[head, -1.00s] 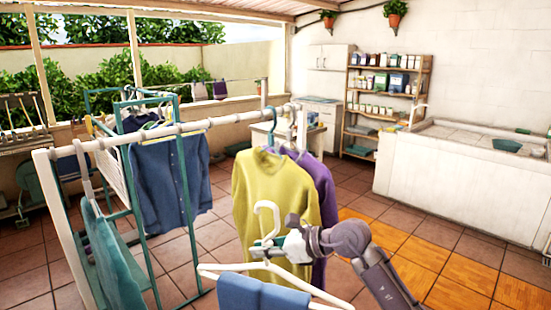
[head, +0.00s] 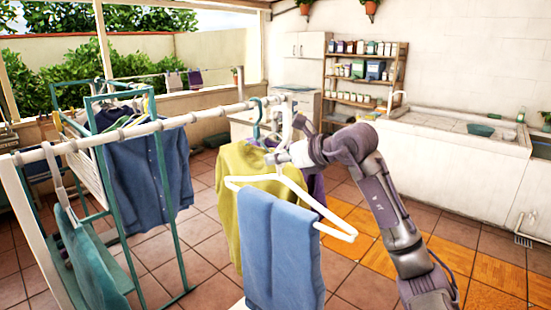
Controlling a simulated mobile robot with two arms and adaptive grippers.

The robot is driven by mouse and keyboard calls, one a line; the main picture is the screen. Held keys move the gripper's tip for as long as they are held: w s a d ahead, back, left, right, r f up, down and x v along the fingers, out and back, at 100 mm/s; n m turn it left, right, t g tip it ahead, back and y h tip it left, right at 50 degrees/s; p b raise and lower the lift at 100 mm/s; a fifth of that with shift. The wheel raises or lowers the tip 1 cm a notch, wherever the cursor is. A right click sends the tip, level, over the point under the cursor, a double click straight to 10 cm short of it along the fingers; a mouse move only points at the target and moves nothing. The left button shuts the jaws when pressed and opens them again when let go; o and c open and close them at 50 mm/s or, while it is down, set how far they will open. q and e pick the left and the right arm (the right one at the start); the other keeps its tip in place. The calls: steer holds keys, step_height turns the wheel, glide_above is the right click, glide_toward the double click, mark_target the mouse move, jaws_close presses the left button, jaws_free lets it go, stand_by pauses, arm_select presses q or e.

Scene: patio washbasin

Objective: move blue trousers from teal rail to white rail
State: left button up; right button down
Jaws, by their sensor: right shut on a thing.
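The blue trousers (head: 280,245) hang folded over a white hanger (head: 235,183) in front of the white rail (head: 215,112). My right gripper (head: 283,155) is shut on this hanger below its hook. The hook is up near the right end of the white rail; I cannot tell whether it rests on it. The teal rail's frame (head: 165,215) stands at the left behind the white rail, with a dark blue shirt (head: 150,175) hanging there. My left gripper is not in view.
On the white rail hang a yellow sweater (head: 235,200) and a purple garment (head: 316,185) near the right end, partly hidden, and a teal garment (head: 85,260) at the left. A bare stretch lies between them. A shelf (head: 365,85) and white basin (head: 450,150) stand behind.

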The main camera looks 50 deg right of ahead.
steer(key=shift+r, duration=0.1)
steer(key=shift+w, duration=0.2)
steer(key=w+p, duration=0.8)
steer(key=w, duration=0.5)
steer(key=shift+w+a+p, duration=0.15)
steer(key=shift+w+p, duration=0.15)
steer(key=shift+p, duration=0.05)
steer(key=w+f+p, duration=0.1)
steer(key=w+p, duration=0.1)
steer(key=w, duration=0.7)
steer(key=shift+w+a, duration=0.15)
steer(key=shift+w, duration=0.25)
